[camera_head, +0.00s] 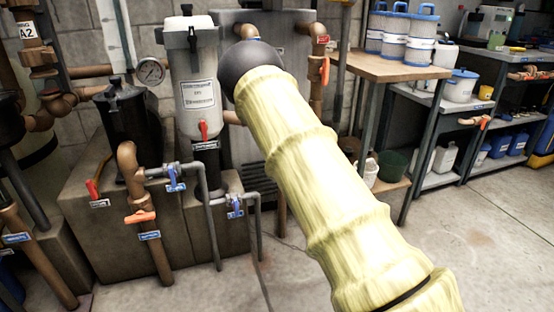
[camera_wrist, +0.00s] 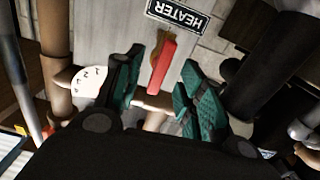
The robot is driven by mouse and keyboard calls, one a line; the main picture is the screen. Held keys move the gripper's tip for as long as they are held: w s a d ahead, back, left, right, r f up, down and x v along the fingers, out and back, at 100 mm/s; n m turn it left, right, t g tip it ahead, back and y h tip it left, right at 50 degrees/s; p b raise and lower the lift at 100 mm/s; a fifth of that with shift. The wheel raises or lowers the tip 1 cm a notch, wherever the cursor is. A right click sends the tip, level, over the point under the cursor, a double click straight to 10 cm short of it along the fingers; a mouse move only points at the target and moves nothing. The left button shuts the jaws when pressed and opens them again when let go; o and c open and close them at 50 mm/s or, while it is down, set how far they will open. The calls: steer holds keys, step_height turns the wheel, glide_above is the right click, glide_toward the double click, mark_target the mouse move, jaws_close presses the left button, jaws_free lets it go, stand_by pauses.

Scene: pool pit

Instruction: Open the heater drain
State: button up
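In the wrist view, a HEATER label (camera_wrist: 178,14) appears upside down at the top. A red handle (camera_wrist: 165,62) on a brass-coloured fitting shows just below it. My gripper (camera_wrist: 161,64) is open, with one teal-padded finger on each side of the red handle in the picture. A gap shows on both sides, and I cannot tell the remaining depth to it. In the head view, my arm hides the gripper and much of the grey heater cabinet (camera_head: 232,25). No tag reading heater drain is legible.
A white filter housing (camera_head: 197,95) and pressure gauge (camera_head: 150,72) stand left of my arm. Blue-handled valves (camera_head: 175,178) sit on grey pipes below. An orange handle (camera_head: 325,70) is right of my arm. A wooden table (camera_head: 390,66) stands further right. Floor (camera_head: 440,250) is clear.

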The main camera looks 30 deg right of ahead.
steer(key=shift+p+v, duration=0.75)
steer(key=shift+v, duration=1.9)
